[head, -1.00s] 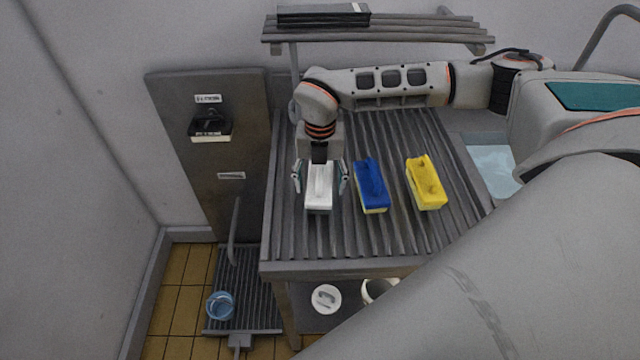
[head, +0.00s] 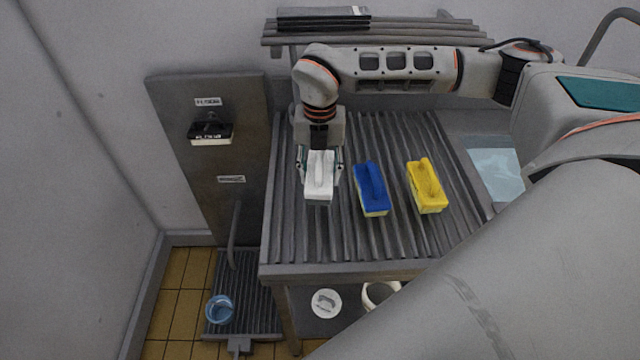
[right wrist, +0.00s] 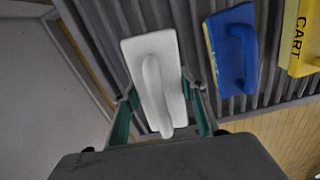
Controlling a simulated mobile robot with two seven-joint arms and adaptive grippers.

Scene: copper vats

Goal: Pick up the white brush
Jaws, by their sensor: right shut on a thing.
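The white brush (head: 319,175) is a rectangular block with a raised handle on top, at the left of the grey slatted table (head: 300,250). My right gripper (head: 320,168) comes down from above and is shut on its two long sides. The brush looks slightly raised off the slats, but the gap below it is hard to see. In the right wrist view the white brush (right wrist: 155,85) sits between the two green-padded fingers of the gripper (right wrist: 162,115). My left gripper is not in view.
A blue brush (head: 371,190) stands just right of the white one, and a yellow brush (head: 427,187) farther right. A slatted shelf (head: 380,32) hangs behind. A wall panel (head: 225,150) holds a black-and-white brush (head: 211,131) at left. The table front is clear.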

